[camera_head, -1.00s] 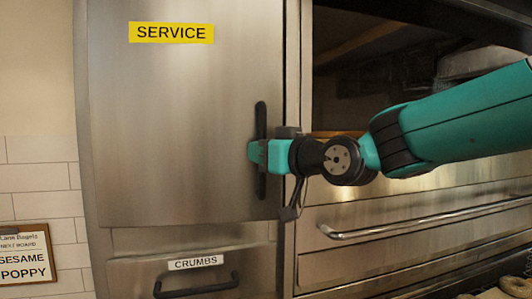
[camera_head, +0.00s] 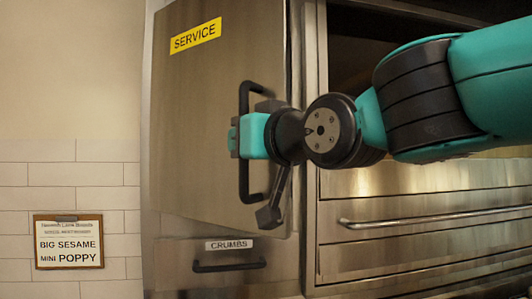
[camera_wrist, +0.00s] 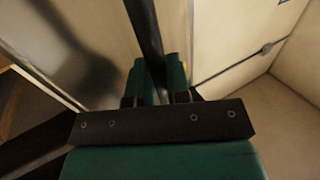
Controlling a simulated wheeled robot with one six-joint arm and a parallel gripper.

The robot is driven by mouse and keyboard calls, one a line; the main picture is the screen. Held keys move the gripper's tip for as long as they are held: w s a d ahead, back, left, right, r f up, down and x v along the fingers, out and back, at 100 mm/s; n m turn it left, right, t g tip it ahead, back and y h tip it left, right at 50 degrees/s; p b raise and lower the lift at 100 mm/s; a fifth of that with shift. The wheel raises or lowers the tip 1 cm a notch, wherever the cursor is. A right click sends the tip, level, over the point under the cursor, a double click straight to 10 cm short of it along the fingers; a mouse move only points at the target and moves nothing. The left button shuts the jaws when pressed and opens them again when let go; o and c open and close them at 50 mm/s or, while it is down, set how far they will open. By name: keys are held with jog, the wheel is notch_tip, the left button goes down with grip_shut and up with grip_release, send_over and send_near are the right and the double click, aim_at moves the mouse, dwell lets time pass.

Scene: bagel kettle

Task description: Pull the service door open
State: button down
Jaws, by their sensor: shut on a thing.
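The service door (camera_head: 205,130) is a steel panel with a yellow SERVICE label (camera_head: 196,36) at its top. It stands at an angle, its right edge swung out from the cabinet front. A black vertical bar handle (camera_head: 244,180) is on its right side. My gripper (camera_head: 236,137) is at the middle of the handle, shut on it. In the wrist view the dark handle bar (camera_wrist: 146,35) runs between the two green fingers of my gripper (camera_wrist: 158,80). My wrist hides part of the handle and the door's right edge.
Below the door is a CRUMBS drawer (camera_head: 228,265) with a black handle. To the right are steel drawer fronts with a long bar handle (camera_head: 435,217) under a dark opening. A clipboard sign (camera_head: 68,242) is on the tiled wall at left.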

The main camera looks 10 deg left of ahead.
jog(key=shift+s+a+r, duration=0.1)
jog(key=shift+s+a, duration=0.3)
jog(key=shift+s, duration=0.1)
jog(key=c, duration=1.1)
grip_release()
jog(key=shift+w, duration=0.1)
jog(key=shift+d, duration=0.1)
